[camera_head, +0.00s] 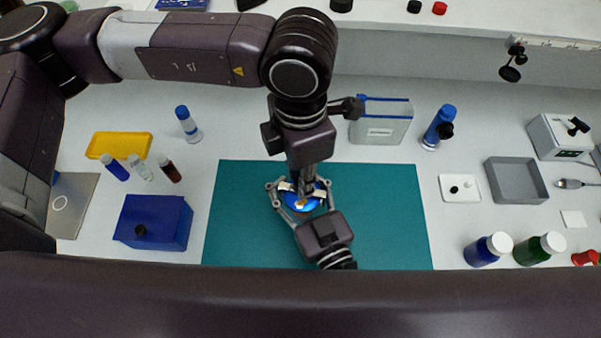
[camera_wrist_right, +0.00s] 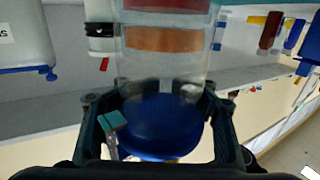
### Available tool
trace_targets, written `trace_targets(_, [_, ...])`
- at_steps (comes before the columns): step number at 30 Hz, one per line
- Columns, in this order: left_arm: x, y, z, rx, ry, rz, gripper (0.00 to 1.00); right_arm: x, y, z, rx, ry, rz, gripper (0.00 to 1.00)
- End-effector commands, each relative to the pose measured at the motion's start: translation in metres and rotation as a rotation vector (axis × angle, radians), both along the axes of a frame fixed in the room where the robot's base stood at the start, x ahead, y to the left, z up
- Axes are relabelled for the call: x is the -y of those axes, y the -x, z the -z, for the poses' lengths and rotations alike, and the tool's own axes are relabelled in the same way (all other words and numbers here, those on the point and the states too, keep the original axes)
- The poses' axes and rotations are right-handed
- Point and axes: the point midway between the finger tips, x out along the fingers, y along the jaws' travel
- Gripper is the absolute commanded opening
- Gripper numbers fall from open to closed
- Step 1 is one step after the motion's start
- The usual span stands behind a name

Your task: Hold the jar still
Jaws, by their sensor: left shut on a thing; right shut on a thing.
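The jar's blue lid (camera_head: 299,202) shows over the teal mat (camera_head: 390,220) in the head view. In the right wrist view, which looks upside down, the clear jar (camera_wrist_right: 165,65) has a copper band and a dark red band, with its blue lid (camera_wrist_right: 160,125) nearest the camera. My left gripper (camera_head: 303,187) comes down from above and is shut on the lid. My right gripper (camera_head: 300,187) reaches from the near side, its fingers on both sides of the jar near the lid; it is shut on the jar. The exact contact points and the jar's base are hidden.
A blue box (camera_head: 155,222), a yellow tray (camera_head: 119,144) and small vials stand left. A clear blue-topped container (camera_head: 381,125) and a blue bottle (camera_head: 438,128) stand behind. A grey tray (camera_head: 517,180) and white-capped bottles (camera_head: 488,249) are right. The mat's sides are bare.

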Motion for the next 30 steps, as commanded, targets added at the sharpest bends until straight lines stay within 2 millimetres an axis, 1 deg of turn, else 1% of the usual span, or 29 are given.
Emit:
trace_targets(8, [0.0003,-0.0009,-0.0005,0.001,0.002,0.148,0.0,0.0002,-0.0001,0.0001,0.0,0.001,0.0,0.06])
trace_targets(21, [0.0,-0.0022,-0.0005,0.0,0.001,0.55,0.0,0.0,0.0001,0.0002,0.0,0.001,0.0,0.06])
trace_targets(30, [0.0006,-0.0031,-0.0006,0.001,0.001,0.771,0.0,0.0,0.0001,0.0003,-0.001,0.0,0.0,0.06])
